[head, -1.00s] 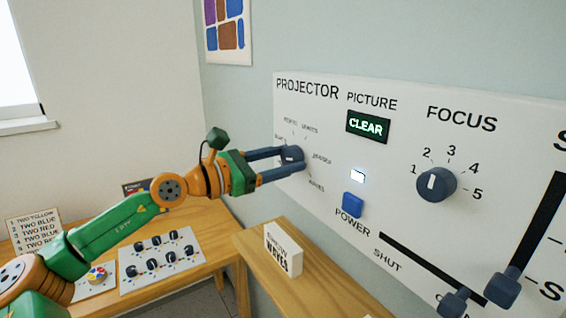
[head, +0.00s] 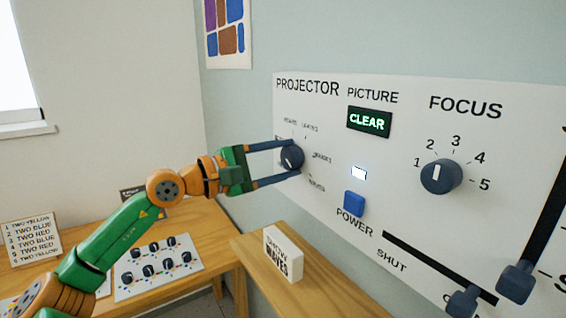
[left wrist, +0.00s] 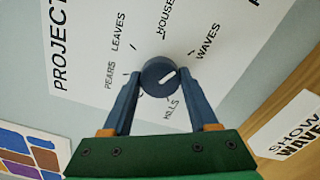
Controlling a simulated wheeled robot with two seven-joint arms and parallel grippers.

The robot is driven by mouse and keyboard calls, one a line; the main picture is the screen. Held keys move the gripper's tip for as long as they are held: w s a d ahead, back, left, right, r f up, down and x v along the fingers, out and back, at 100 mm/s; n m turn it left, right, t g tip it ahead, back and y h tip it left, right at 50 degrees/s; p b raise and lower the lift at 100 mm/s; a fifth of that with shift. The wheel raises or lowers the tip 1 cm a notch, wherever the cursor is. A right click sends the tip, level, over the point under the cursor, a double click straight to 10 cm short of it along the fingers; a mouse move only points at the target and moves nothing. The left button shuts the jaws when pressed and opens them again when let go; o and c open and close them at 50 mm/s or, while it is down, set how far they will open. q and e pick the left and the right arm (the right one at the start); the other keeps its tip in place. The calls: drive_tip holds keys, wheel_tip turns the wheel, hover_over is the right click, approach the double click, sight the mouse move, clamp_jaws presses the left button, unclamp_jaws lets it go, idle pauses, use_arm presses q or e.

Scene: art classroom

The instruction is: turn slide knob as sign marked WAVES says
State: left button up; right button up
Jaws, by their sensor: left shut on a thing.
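The slide knob (head: 291,158) is a dark round knob at the left end of the white projector panel, with picture names around it. My left gripper (head: 293,157) is shut on it, one finger on each side. LEAVES, HOUSES and PEARS also show there; HILLS is partly readable between the fingers. The white sign reading SHOW WAVES (head: 283,253) stands on the wooden ledge below. My right gripper is not in view.
The panel also carries a lit CLEAR display (head: 369,122), a blue POWER button (head: 354,203), a focus knob (head: 441,176) and sliders at lower right. A board of small knobs (head: 160,267) and a list card (head: 30,239) are on the table at left.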

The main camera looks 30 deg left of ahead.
use_arm(q)
drive_tip(key=shift+r+m, duration=0.15)
drive_tip(key=shift+m, duration=0.45)
drive_tip(key=o, duration=1.2)
drive_tip(key=shift+o, duration=0.8)
drive_tip(key=shift+w, duration=0.1)
drive_tip(key=s+f+b, duration=0.1)
drive_tip(key=b, duration=0.1)
drive_tip(key=s+a+b, duration=0.1)
drive_tip(key=b, duration=0.1)
drive_tip(key=shift+s+a+f+b, duration=0.1)
drive_tip(key=shift+s+f+b, duration=0.15)
drive_tip(key=shift+f+b, duration=0.15)
drive_tip(key=s+b, duration=0.1)
drive_tip(key=s+a+r+b, duration=0.1)
drive_tip(key=s+b, duration=0.1)
drive_tip(key=s, duration=0.1)
drive_tip(key=shift+a+r, duration=0.3)
